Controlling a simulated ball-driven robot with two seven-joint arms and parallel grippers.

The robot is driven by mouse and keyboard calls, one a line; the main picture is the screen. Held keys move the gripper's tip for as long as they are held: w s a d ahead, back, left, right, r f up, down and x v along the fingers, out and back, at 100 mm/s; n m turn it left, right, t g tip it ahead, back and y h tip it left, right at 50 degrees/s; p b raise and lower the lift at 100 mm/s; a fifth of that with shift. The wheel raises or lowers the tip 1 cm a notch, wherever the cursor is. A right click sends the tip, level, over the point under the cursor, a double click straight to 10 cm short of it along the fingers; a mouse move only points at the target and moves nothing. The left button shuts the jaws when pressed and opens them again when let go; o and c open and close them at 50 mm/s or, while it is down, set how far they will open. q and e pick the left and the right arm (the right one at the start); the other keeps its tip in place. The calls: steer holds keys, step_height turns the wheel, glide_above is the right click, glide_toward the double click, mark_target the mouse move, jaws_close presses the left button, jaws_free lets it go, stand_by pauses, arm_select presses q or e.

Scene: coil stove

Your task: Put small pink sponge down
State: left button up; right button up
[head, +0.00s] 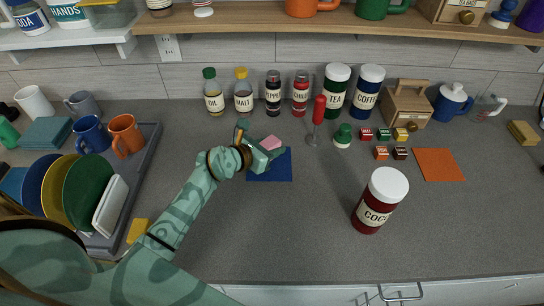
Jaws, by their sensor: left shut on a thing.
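The small pink sponge (271,142) is at the jaws of my left gripper (265,152), which is shut on it. The sponge's near side is partly hidden by the gripper. The gripper is over the upper left part of a blue cloth (272,172) lying on the counter. I cannot tell whether the sponge touches the cloth or the counter. My right gripper does not show.
Bottles and jars, including the malt bottle (242,95), stand along the wall behind. A red-handled tool (318,112) stands right of the cloth. A cocoa jar (380,200) stands front right. A dish rack (140,185) is at left. The front middle counter is clear.

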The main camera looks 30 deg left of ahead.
arm_select(q)
steer(key=f, duration=0.1)
steer(key=f+b, duration=0.1)
steer(key=f, duration=0.1)
steer(key=shift+w+f+b, duration=0.25)
steer(key=shift+f+b, duration=0.15)
steer(key=shift+r, duration=0.1)
steer(key=o, duration=1)
steer(key=shift+c, duration=0.2)
